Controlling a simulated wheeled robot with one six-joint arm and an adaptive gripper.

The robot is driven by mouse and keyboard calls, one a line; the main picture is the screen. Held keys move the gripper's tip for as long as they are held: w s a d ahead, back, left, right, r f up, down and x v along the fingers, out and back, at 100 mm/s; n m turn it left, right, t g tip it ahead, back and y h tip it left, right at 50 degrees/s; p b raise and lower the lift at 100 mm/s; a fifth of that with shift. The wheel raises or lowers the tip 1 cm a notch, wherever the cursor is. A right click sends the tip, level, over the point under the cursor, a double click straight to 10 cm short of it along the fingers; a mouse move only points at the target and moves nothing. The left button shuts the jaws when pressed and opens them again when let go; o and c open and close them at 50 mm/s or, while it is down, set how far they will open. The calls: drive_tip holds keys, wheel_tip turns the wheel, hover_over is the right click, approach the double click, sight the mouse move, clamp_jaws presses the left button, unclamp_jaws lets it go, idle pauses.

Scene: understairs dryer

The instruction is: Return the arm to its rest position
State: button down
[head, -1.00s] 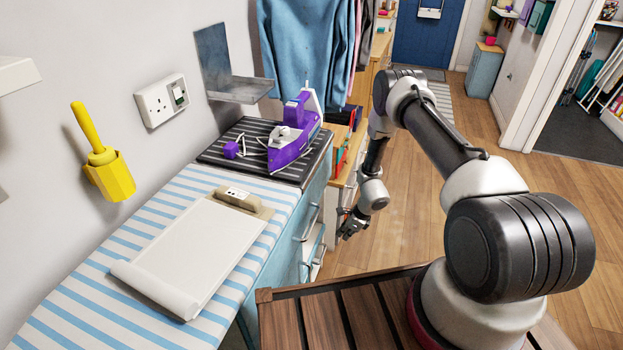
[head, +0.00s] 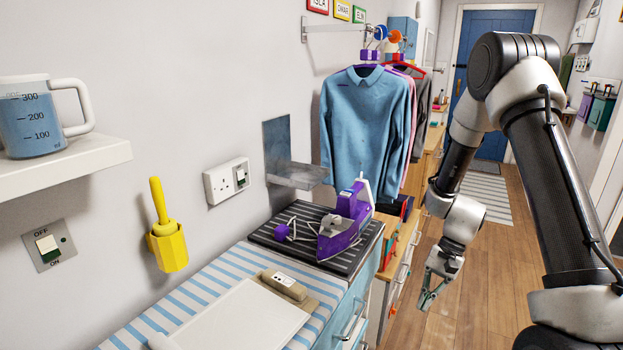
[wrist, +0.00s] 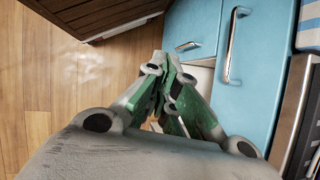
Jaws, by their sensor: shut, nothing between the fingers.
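My gripper (head: 430,294) hangs at the end of my bent arm, right of the ironing counter and over the wooden floor. It points downward and holds nothing. In the wrist view my gripper (wrist: 170,72) has its green-grey fingers drawn together at the tips. Blue cabinet fronts with metal handles are beyond and to the right of the fingers there.
A purple iron (head: 345,222) stands on a black ribbed mat (head: 262,238) on the counter. Shirts (head: 367,130) hang from a wall rail behind. A blue drawer handle (head: 352,318) faces the aisle. Open wooden floor (head: 470,318) lies around my gripper.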

drive_tip(key=s+d+r+n+t+h, duration=0.1)
drive_tip(key=s+d+r+n+t, duration=0.1)
drive_tip(key=s+r, duration=0.4)
drive_tip(key=s+d+r+n+t+h, duration=0.2)
drive_tip(key=s+r, duration=0.4)
drive_tip(key=r, duration=1)
drive_tip(key=s+d+r+n+t+h, duration=0.1)
drive_tip(key=s+d+r+n+t, duration=0.2)
drive_tip(key=s+r, duration=0.3)
drive_tip(key=shift+r+t+h, duration=0.3)
drive_tip(key=shift+r, duration=2.35)
drive_tip(key=shift+d, duration=0.1)
